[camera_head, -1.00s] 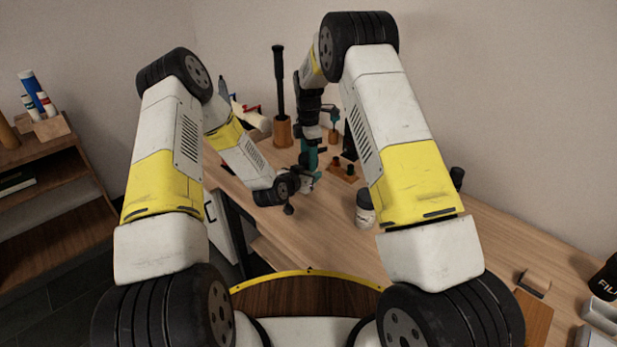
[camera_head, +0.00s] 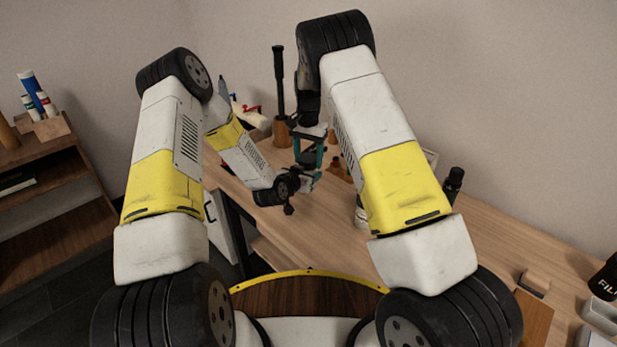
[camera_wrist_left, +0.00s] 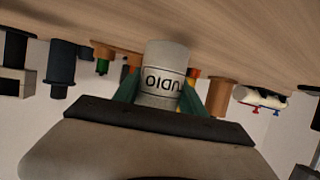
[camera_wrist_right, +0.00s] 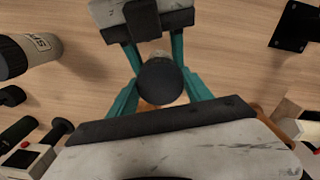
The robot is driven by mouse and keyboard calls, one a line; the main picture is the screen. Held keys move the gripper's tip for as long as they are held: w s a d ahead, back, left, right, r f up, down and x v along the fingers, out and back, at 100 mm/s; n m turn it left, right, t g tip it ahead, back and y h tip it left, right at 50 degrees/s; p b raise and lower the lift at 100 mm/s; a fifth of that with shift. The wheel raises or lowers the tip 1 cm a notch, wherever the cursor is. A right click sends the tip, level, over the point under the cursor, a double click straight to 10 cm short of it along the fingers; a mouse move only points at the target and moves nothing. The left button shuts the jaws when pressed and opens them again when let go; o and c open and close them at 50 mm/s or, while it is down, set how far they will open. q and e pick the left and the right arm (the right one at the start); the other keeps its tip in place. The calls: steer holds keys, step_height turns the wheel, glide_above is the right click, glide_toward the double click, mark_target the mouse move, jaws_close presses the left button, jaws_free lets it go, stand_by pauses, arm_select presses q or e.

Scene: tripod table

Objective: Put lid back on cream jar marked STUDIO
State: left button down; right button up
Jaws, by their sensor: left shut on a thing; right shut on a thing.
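The cream jar (camera_wrist_left: 165,60) is a pale cylinder with letters reading "UDIO", upside down in the left wrist view. My left gripper (camera_wrist_left: 162,88) is shut on it, one teal finger on each side. My right gripper (camera_wrist_right: 161,80) is shut on a round dark lid (camera_wrist_right: 159,84). In the right wrist view the lid lies in front of the jar and hides most of it; I cannot tell whether they touch. My left gripper also shows at the top of that view. In the head view both grippers meet near the table's middle, and the jar is hard to make out.
Another pale jar with a dark lid (camera_wrist_right: 38,46) stands nearby, partly behind my right arm in the head view. A tall black tool in a wooden holder (camera_head: 282,130) stands at the back.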

steer(key=m, duration=0.4)
steer(key=shift+m, duration=0.3)
steer(key=o, duration=1.6)
step_height(320, 180, up, 12)
steer(key=shift+r, duration=0.1)
arm_select(q)
steer(key=c, duration=0.6)
jaws_free()
steer(key=shift+s, duration=0.1)
steer(key=v, duration=0.7)
steer(key=shift+s+a+r, duration=0.1)
steer(key=shift+s+r, duration=0.1)
steer(key=shift+s, duration=0.1)
